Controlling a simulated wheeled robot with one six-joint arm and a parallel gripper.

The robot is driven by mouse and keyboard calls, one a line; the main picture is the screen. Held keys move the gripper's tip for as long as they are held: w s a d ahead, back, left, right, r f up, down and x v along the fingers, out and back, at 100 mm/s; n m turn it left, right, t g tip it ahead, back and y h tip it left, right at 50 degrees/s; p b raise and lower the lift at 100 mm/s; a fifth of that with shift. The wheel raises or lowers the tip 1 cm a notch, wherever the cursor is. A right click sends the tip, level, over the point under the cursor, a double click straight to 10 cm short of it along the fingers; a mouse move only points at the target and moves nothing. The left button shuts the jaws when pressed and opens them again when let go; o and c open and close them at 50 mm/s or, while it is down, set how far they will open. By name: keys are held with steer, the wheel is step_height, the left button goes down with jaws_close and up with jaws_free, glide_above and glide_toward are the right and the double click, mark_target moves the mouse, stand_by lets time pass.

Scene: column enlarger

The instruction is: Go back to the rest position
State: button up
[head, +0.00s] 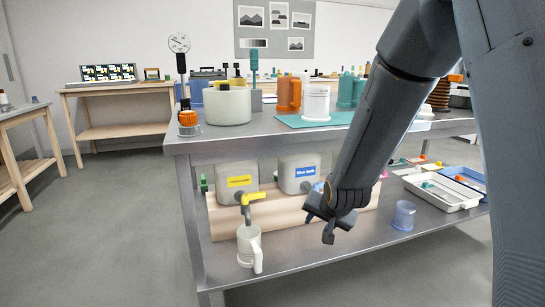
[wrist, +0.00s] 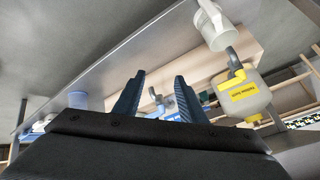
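My gripper (head: 322,228) hangs in front of the lower shelf of the metal bench, to the right of a white jug (head: 249,248) and left of a blue cup (head: 403,215). In the wrist view my gripper (wrist: 157,84) has its two dark fingers apart with nothing held between them. The jug (wrist: 214,24) shows there at the top right, under the yellow tap of a yellow-labelled container (wrist: 243,101). The blue cup (wrist: 78,99) is at the left. The rest position itself is not marked in either view.
The shelf also holds the yellow-labelled container (head: 238,170), a blue-labelled container (head: 299,175) on a wooden stand and a white tray (head: 440,192). The bench top (head: 260,127) above carries a pot, bottles and a timer. Open floor (head: 110,220) lies to the left.

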steer(key=s+d+r+n+g, duration=0.1)
steer(key=s+d+n+g, duration=0.2)
steer(key=s, duration=0.8)
steer(key=s+d+n+g, duration=0.2)
steer(key=s+d, duration=0.1)
steer(key=s, duration=0.8)
steer(key=s+a+r+n+g, duration=0.35)
steer(key=s+a+r, duration=0.45)
steer(key=s+a, duration=0.4)
steer(key=d+r+m+p, duration=0.3)
steer(key=d+r+p, duration=0.9)
steer(key=p, duration=1)
steer(key=shift+s+r+h, duration=0.15)
steer(key=shift+r+h, duration=0.25)
steer(key=shift+r, duration=0.35)
steer(key=shift+m+t, duration=0.25)
steer(key=shift+m, duration=0.1)
